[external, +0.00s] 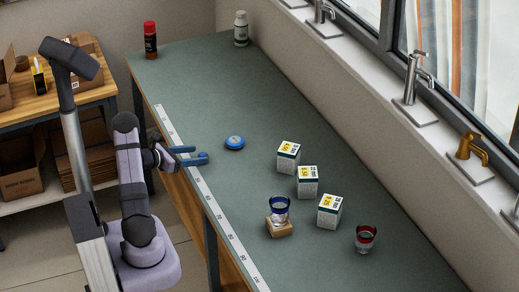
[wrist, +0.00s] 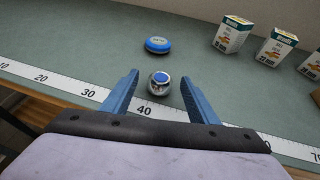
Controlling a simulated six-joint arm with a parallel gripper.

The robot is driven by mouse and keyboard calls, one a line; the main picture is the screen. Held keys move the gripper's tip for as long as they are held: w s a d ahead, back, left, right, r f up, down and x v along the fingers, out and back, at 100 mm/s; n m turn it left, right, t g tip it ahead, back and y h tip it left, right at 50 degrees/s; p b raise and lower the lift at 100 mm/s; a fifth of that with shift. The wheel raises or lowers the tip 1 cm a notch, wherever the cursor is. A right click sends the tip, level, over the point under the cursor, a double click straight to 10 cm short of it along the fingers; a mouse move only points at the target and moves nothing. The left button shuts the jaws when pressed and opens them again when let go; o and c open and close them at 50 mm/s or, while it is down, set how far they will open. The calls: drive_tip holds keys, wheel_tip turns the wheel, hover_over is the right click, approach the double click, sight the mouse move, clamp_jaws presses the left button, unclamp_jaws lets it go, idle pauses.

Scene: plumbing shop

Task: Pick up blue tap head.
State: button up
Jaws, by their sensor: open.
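The blue tap head (wrist: 160,84), a small round silver piece with a blue cap, sits on the green bench top in the wrist view. It lies between and slightly beyond the two blue fingers of my gripper (wrist: 160,92), apart from both. My gripper is open and empty. In the external view my gripper (external: 203,155) reaches over the bench's left edge, and I cannot make out the tap head there. A flat blue round tin (wrist: 158,45) lies beyond the tap head; it also shows in the external view (external: 234,142).
Several white boxes (external: 307,182) stand to the right. A white ruler strip (external: 226,228) runs along the bench edge. Two bottles (external: 150,40) (external: 241,29) stand at the back.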

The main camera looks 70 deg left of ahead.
sight(202, 155)
drive_tip(key=shift+f+p+x, duration=0.2)
drive_tip(key=shift+p+x, duration=0.35)
drive_tip(key=shift+x, duration=1.5)
drive_tip(key=shift+d, duration=0.1)
drive_tip(key=c, duration=1.1)
drive_tip(key=shift+r, duration=0.15)
